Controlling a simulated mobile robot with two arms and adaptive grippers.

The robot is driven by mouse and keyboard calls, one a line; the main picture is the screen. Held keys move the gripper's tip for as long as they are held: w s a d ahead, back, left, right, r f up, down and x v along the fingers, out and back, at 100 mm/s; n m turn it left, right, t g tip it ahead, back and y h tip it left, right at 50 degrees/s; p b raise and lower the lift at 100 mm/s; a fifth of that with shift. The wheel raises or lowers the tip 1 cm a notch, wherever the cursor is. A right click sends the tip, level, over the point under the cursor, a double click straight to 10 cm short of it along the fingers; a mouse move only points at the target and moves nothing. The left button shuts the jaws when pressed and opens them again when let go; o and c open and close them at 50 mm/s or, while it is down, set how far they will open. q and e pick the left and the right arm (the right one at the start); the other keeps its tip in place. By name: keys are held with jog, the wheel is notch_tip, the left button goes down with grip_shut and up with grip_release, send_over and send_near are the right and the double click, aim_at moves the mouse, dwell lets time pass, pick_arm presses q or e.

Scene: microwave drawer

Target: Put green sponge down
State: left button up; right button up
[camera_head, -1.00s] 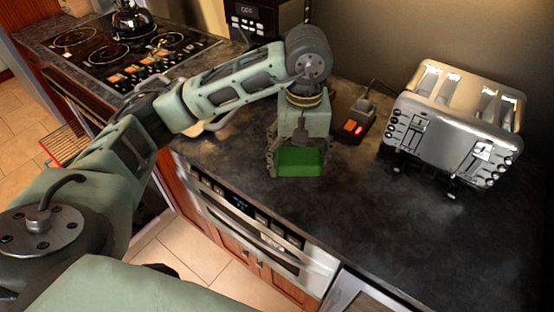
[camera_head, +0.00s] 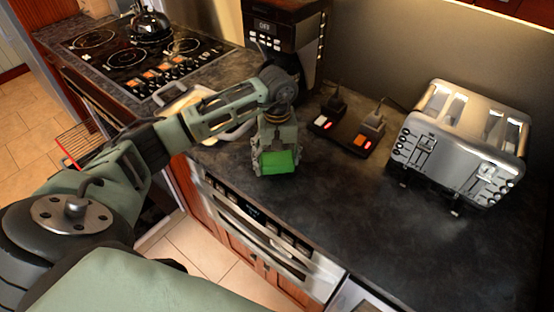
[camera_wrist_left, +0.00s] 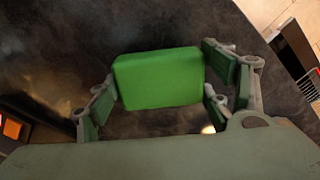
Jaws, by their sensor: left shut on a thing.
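The green sponge (camera_head: 277,162) is a small bright green block at the tips of my left gripper (camera_head: 275,158), over the dark countertop (camera_head: 330,215) near its front edge. In the left wrist view the sponge (camera_wrist_left: 158,78) sits between the two fingers of the left gripper (camera_wrist_left: 160,88), which is shut on it. The dark counter surface shows behind it. I cannot tell whether the sponge touches the counter. My right gripper does not show.
A silver toaster (camera_head: 465,145) stands at the right. A power strip with plugs (camera_head: 345,133) lies behind the gripper. A black coffee machine (camera_head: 285,40) and a stovetop (camera_head: 145,55) are farther back. The counter in front of the toaster is clear.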

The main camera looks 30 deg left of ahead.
aim_at(277, 159)
pick_arm(q)
jog(key=shift+f+p, duration=0.3)
jog(key=shift+f, duration=0.7)
jog(key=shift+f+b, duration=0.15)
jog(key=shift+b, duration=0.15)
jog(key=o, duration=0.8)
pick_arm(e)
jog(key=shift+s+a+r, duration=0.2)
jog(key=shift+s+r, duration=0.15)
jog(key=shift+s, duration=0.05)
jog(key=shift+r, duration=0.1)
pick_arm(q)
notch_tip(277, 159, up, 11)
jog(key=b, duration=0.4)
jog(key=shift+r, duration=0.7)
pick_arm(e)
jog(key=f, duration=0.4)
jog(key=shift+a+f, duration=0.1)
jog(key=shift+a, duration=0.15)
